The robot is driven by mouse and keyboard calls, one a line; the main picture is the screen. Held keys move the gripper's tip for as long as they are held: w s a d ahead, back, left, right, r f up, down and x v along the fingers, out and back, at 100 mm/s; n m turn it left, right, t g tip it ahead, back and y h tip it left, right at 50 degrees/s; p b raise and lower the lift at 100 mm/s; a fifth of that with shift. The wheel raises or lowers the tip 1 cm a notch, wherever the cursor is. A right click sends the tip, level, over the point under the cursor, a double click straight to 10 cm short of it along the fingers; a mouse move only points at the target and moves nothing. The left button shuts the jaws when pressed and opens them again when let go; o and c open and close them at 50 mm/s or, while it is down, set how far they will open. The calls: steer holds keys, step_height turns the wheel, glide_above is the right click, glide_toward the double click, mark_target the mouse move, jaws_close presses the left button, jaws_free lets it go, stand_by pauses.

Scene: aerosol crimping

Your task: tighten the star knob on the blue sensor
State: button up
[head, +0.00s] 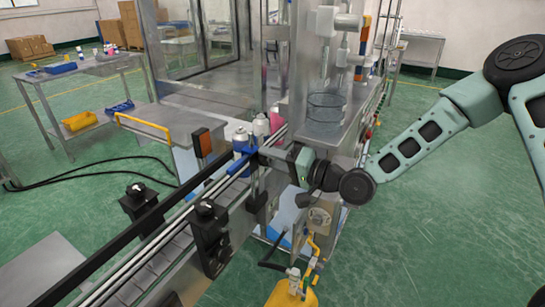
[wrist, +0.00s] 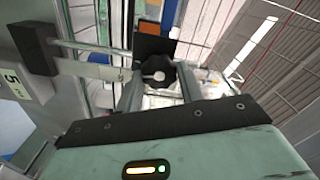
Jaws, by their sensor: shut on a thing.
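My gripper (head: 262,156) is at the conveyor's side rail, by the blue part (head: 239,163) that I take for the blue sensor. In the wrist view, my gripper's two grey fingers (wrist: 158,88) are on either side of a black knob (wrist: 157,72) with a pale centre, and they are shut on it. I take it for the star knob. A dark square plate (wrist: 155,44) shows just beyond the knob. In the head view the knob is hidden by my gripper and the rail parts. I cannot tell how tight it is.
Two black knobbed clamps (head: 209,228) and (head: 137,201) stand along the conveyor (head: 150,262). Cans with white and pink tops (head: 261,126) stand close beyond my gripper. A machine with a clear cylinder (head: 326,107) is behind it. A yellow tank (head: 290,294) sits below in front.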

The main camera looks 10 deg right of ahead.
steer(key=shift+m, duration=1.2)
steer(key=o, duration=1)
steer(key=shift+d, duration=0.1)
steer(key=b+v, duration=0.2)
steer(key=v, duration=1.5)
steer(key=shift+s+d+f+b, duration=0.1)
steer(key=shift+s+b, duration=0.1)
steer(key=shift+b, duration=0.2)
